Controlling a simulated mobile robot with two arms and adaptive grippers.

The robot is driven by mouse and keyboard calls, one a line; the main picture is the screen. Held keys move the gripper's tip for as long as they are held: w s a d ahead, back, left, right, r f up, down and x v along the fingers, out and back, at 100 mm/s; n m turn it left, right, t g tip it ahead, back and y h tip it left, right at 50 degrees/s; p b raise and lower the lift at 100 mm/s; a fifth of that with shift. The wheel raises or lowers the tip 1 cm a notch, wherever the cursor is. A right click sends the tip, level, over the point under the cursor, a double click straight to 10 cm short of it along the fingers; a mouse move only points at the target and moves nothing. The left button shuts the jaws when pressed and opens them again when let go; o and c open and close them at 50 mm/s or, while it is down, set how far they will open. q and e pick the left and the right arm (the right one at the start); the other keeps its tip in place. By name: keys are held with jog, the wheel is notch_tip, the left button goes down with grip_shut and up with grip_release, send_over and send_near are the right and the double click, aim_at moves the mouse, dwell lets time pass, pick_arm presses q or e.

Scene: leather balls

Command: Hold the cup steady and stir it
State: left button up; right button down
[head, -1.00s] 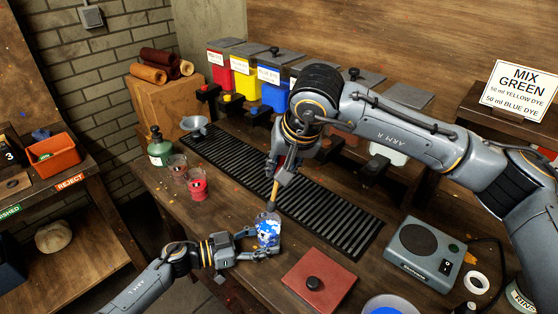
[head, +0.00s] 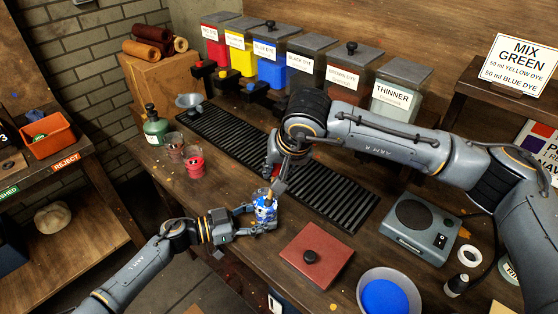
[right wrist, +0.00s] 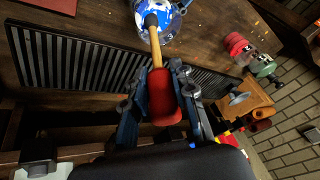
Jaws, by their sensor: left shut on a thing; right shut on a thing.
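A cup with blue and white patches (head: 266,211) stands at the front edge of the workbench. My left gripper (head: 262,219) is shut around it from the left. My right gripper (head: 280,181) is above the cup, shut on a stirring tool. In the right wrist view, the right gripper (right wrist: 160,92) holds the tool's red handle (right wrist: 164,98). Its wooden shaft (right wrist: 155,48) ends in a dark part over the cup (right wrist: 170,18). The tool's lower end is at the cup's mouth; how deep it reaches is hidden.
A slotted black rack (head: 290,160) lies behind the cup. A red lidded slab (head: 316,255), a blue-filled bowl (head: 385,298) and a grey device (head: 421,228) are to the right. Glasses with red (head: 194,164) and a green bottle (head: 154,128) stand left. Dye bins line the back.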

aim_at(266, 208)
jog(key=shift+s+a+f, duration=0.1)
jog(key=shift+a+f, duration=0.1)
jog(key=shift+f, duration=0.65)
jog(key=shift+a+f, duration=0.15)
jog(key=shift+f, duration=0.7)
